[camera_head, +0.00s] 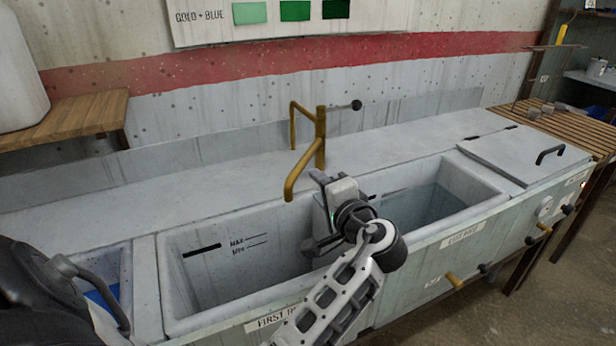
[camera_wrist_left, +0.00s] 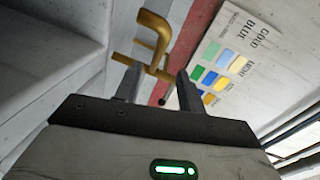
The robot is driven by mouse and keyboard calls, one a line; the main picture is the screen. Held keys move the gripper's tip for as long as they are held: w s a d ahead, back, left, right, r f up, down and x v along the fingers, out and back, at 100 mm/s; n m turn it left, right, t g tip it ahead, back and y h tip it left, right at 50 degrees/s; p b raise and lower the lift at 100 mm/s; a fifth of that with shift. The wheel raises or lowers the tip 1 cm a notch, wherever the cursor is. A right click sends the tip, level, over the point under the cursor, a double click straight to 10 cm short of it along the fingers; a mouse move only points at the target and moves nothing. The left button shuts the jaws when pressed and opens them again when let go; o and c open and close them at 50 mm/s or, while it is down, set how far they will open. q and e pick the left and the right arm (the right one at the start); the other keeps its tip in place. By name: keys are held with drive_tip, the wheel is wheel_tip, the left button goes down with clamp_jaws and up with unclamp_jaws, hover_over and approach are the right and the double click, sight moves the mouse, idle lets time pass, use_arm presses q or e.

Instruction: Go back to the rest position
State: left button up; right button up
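My left gripper (camera_head: 318,212) is over the wash trough, in front of the brass swivel tap (camera_head: 320,140). In the left wrist view its two fingers (camera_wrist_left: 158,88) stand apart with nothing held between them. The tap (camera_wrist_left: 157,45) shows beyond the fingertips, and I see no contact. The gripper and arm cover part of the divider between the two basins. My right gripper is in neither view.
The left basin (camera_head: 205,280) has level marks; the right basin (camera_head: 480,190) holds liquid. A lidded section (camera_head: 525,150) lies farther right, near a slatted bench (camera_head: 560,130). A wooden shelf (camera_head: 70,118) with a white container (camera_head: 18,75) is at left. A colour chart (camera_head: 205,20) hangs behind.

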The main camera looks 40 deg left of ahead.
use_arm(q)
drive_tip(key=shift+s+d, duration=0.3)
drive_tip(key=shift+d, duration=0.3)
